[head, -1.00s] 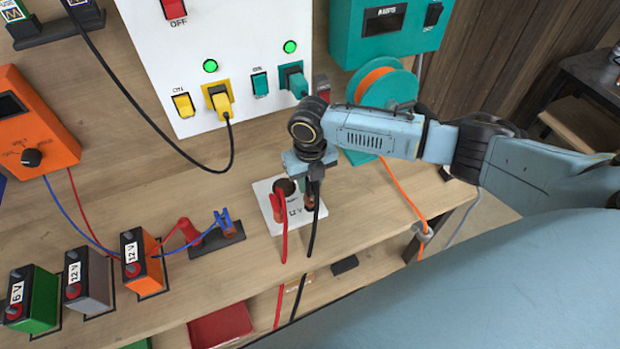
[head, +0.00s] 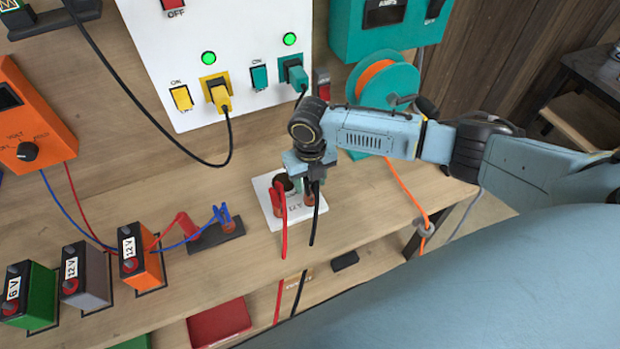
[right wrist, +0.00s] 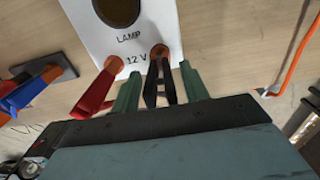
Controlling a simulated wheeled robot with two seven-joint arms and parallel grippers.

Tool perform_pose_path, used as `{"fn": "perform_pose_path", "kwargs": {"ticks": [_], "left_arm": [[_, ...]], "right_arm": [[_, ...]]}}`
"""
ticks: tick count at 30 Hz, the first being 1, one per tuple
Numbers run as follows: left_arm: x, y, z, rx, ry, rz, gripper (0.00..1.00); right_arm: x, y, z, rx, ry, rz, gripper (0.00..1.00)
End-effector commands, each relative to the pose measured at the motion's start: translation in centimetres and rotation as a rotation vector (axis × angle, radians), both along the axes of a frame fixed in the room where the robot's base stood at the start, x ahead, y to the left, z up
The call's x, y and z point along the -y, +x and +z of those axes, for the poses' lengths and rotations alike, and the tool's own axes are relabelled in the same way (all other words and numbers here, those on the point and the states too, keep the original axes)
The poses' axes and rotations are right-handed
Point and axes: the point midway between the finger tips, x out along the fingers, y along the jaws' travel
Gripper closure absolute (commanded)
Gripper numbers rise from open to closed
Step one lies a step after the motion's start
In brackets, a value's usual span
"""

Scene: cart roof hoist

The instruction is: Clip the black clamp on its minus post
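The black clamp (right wrist: 158,85) has its jaws at the right copper-coloured post (right wrist: 159,51) of the white lamp plate (right wrist: 90,30), which is marked LAMP 12 V. The jaws appear to be on this post. In the head view the clamp (head: 316,194) is partly hidden under my gripper. My right gripper (right wrist: 160,90) has one green finger on each side of the clamp's handles, with narrow gaps visible; it looks open. It also shows in the head view (head: 310,176). The red clamp (right wrist: 95,93) is at the left post (right wrist: 114,64). My left gripper is not in view.
A black terminal block (head: 222,236) with red and blue clamps stands left of the plate. Several batteries, such as the orange one (head: 143,262), stand further left. A white socket panel (head: 150,60) is behind. A teal reel (head: 385,85) is at the right.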

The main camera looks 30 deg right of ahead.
Motion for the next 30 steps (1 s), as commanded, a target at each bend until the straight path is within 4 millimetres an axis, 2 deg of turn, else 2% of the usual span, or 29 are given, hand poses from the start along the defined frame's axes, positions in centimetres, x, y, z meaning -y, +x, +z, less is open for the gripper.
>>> {"fn": "perform_pose_path", "kwargs": {"ticks": [10,14,17,24,30], "left_arm": [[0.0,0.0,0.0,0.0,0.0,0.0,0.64],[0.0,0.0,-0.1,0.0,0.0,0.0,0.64],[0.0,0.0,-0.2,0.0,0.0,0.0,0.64],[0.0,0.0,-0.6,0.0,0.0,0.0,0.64],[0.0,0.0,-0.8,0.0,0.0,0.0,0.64]], "right_arm": [[0.0,0.0,0.1,-0.001,0.0,0.0,0.46],[0.0,0.1,1.2,0.001,0.001,0.001,0.46],[0.0,0.1,2.9,0.004,0.0,0.001,0.46],[0.0,0.1,8.4,0.005,0.0,0.002,0.46],[0.0,0.0,11.9,0.003,0.0,0.001,0.46]]}}
